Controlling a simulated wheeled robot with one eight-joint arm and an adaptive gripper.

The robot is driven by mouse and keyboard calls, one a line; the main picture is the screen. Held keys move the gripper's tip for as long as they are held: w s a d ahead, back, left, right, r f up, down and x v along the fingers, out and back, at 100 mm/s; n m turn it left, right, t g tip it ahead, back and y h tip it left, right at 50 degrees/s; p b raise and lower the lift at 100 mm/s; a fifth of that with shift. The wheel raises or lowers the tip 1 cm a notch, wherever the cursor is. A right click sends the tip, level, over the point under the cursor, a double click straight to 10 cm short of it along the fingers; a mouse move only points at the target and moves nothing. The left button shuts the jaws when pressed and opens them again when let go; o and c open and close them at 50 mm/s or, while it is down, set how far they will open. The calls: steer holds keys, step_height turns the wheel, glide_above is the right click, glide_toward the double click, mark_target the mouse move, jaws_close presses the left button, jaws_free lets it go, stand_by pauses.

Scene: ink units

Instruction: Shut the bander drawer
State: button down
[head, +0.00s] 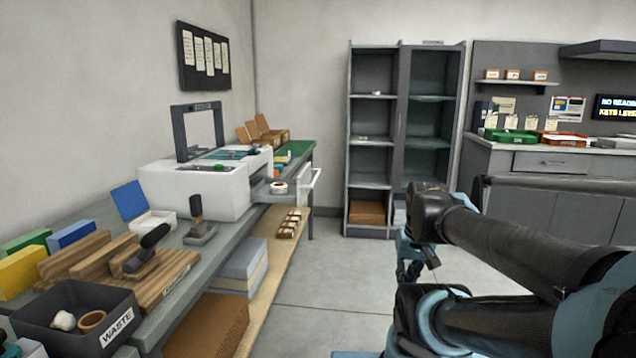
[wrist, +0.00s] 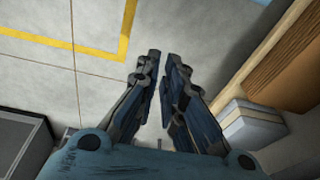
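The bander (head: 195,190), a white machine with a dark upright frame, stands on the left bench in the head view. A drawer (head: 310,183) with a white front and a bar handle is pulled out to its right, at the bench's far end. A white roll (head: 278,187) shows beside the drawer front, seemingly in it. My gripper (wrist: 162,58) points down over bare floor in the wrist view. Its fingertips are almost together, with nothing held between them. It is apart from the drawer, which is not in the wrist view.
The bench (head: 225,235) carries a waste bin (head: 72,318) and wooden blocks. Its lower shelf (head: 275,255) holds boxes and a grey stack (wrist: 252,125), close right of my gripper in the wrist view. A shelf cabinet (head: 403,140) stands behind. The floor (head: 325,270) between is clear.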

steer(key=w+a+r+m+g+y, duration=0.1)
steer(key=w+a+r+y, duration=0.4)
steer(key=w, duration=0.5)
steer(key=w+a+r+y, duration=0.3)
steer(key=w+a+r, duration=0.2)
steer(key=w+r, duration=0.35)
steer(key=w+d+r+y, duration=0.1)
steer(key=w+r+y, duration=0.25)
steer(key=w, duration=0.55)
steer(key=w+r+y, duration=0.2)
steer(key=w+y, duration=0.2)
steer(key=w, duration=0.6)
steer(key=a+f, duration=0.2)
steer(key=a, duration=1.1)
steer(key=shift+w+f, duration=0.3)
steer(key=shift+w, duration=0.1)
steer(key=shift+a+h, duration=0.1)
steer(key=shift+h, duration=0.15)
